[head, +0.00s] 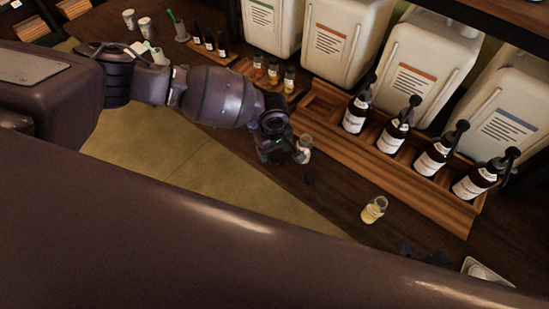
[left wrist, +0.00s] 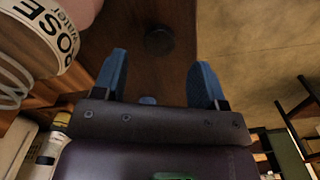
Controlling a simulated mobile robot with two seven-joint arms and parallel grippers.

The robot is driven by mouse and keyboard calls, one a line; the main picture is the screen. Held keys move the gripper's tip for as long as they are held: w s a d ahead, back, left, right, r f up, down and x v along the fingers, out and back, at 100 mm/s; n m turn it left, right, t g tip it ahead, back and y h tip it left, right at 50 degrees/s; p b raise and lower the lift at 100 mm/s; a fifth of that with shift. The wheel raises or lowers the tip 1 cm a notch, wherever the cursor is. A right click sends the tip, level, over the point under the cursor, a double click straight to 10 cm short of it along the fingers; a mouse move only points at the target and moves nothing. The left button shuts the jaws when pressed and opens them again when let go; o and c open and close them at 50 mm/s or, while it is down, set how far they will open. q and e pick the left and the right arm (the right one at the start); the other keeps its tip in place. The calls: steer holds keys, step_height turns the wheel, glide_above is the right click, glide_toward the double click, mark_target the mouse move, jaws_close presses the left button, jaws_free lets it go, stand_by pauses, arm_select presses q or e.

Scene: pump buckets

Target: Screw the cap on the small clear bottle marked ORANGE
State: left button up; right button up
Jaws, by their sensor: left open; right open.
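A small clear bottle (head: 374,209) with yellow contents stands on the dark table; its label is too small to read. Another small clear bottle (head: 303,149) stands right beside my left gripper (head: 278,154); in the left wrist view a large label at upper left (left wrist: 52,32) reads "OSE water". A black round cap (head: 310,179) lies on the table, and it also shows in the left wrist view (left wrist: 160,40), ahead of the blue fingers. My left gripper (left wrist: 160,82) is open and empty. My right gripper (head: 423,253) shows only its dark fingertips, apart, past the near arm.
A wooden rack (head: 425,196) with several dark pump bottles (head: 395,130) and big white canisters (head: 340,40) line the back. A white dish (head: 486,272) lies at lower right. Small bottles (head: 273,74) stand behind my left arm.

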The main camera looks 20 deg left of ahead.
mark_target(273, 157)
arm_select(q)
steer(key=shift+w+f, duration=0.1)
steer(key=shift+f, duration=1.6)
steer(key=c, duration=1)
